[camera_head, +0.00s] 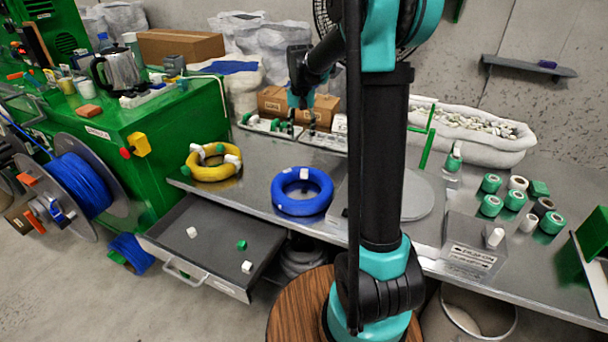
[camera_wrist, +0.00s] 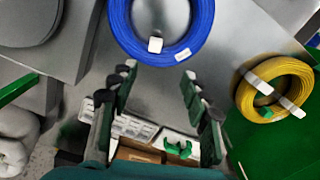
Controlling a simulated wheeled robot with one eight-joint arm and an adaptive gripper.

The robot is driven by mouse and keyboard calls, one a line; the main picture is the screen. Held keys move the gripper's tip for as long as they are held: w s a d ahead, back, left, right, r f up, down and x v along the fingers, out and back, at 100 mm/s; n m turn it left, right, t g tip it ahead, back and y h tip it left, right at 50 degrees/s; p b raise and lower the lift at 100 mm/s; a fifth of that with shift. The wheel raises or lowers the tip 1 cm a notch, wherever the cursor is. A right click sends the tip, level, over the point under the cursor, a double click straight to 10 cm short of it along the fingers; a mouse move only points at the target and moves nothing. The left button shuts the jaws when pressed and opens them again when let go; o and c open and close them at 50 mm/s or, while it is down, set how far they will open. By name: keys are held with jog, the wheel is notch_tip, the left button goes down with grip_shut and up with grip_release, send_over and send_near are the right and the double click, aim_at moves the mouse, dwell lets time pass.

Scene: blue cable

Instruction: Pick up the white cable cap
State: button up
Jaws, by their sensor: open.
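Small white caps appear in several places, and I cannot tell which one is the task's cap. One white cap (camera_head: 304,174) sits at the inner edge of the blue cable coil (camera_head: 275,193). It also shows in the wrist view (camera_wrist: 155,45), on the coil's near edge (camera_wrist: 124,35). Two other white caps (camera_head: 191,232) (camera_head: 247,267) lie in the open drawer, and one (camera_head: 495,237) sits on the grey box at the right. My gripper (camera_wrist: 158,72) is open and empty. Its fingers point toward the blue coil and are apart from the cap.
A yellow cable coil (camera_head: 212,174) lies left of the blue one. The open drawer (camera_head: 160,236) holds a green cap (camera_head: 241,245). Cardboard boxes (camera_head: 318,111) and a parts tray (camera_head: 265,126) stand behind. Tape rolls (camera_head: 491,205) crowd the right. Bare metal separates the coils.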

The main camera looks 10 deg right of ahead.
send_over(304, 171)
jog(key=f, duration=0.9)
jog(key=shift+a+f, duration=0.35)
jog(key=shift+f, duration=0.05)
jog(key=shift+d+f, duration=0.2)
jog(key=shift+f, duration=1.15)
jog(key=shift+d+f, duration=0.15)
jog(key=shift+f, duration=1.2)
jog(key=c, duration=0.8)
